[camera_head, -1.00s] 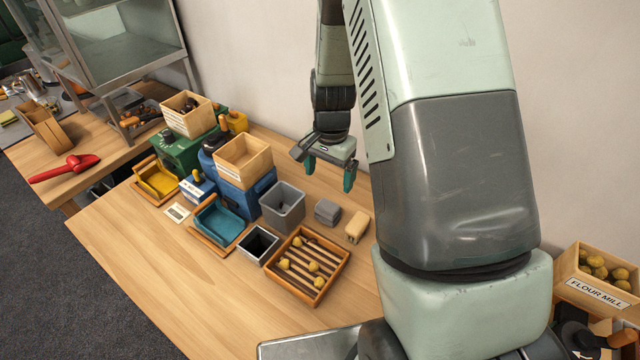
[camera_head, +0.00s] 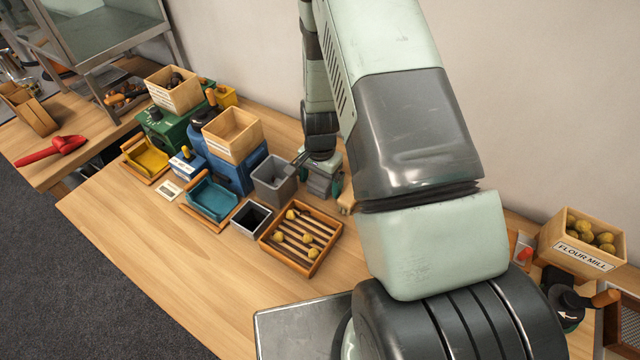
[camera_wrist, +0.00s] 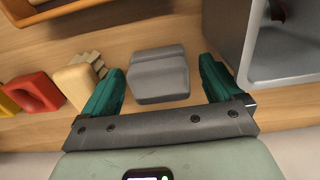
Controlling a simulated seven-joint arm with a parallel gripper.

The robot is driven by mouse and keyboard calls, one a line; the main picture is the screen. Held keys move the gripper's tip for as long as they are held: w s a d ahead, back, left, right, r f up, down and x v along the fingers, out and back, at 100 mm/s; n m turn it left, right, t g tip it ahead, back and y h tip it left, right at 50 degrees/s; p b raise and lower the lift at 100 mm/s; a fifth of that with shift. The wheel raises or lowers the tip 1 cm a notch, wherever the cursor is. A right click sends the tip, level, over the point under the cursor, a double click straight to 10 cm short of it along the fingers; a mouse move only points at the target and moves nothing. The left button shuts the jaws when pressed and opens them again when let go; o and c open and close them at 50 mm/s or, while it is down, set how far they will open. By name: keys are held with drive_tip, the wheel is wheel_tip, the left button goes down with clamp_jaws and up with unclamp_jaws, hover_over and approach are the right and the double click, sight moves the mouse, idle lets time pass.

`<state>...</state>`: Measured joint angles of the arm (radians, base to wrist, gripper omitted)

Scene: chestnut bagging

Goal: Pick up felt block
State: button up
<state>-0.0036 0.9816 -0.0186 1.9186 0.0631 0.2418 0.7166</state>
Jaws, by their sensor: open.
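A grey felt block (camera_wrist: 158,75) with a ridged, rounded top lies on the table in the wrist view. My gripper (camera_wrist: 160,86) is open, one teal finger on each side of the block, with a visible gap on both sides. It is not held. In the head view my gripper (camera_head: 324,182) is low over the table, just right of the grey bin, and largely hides the block there.
The grey bin (camera_wrist: 251,45) stands close to the right finger. A tan brush-like block (camera_wrist: 76,84) lies close to the left finger, with a red piece (camera_wrist: 36,93) beyond it. The slatted wooden tray (camera_head: 303,270) stands in front; the wall is behind.

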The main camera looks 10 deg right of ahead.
sight(320, 178)
drive_tip(key=shift+f, duration=0.1)
drive_tip(key=shift+c, duration=0.2)
drive_tip(key=c, duration=1.2)
wheel_tip(320, 178, up, 10)
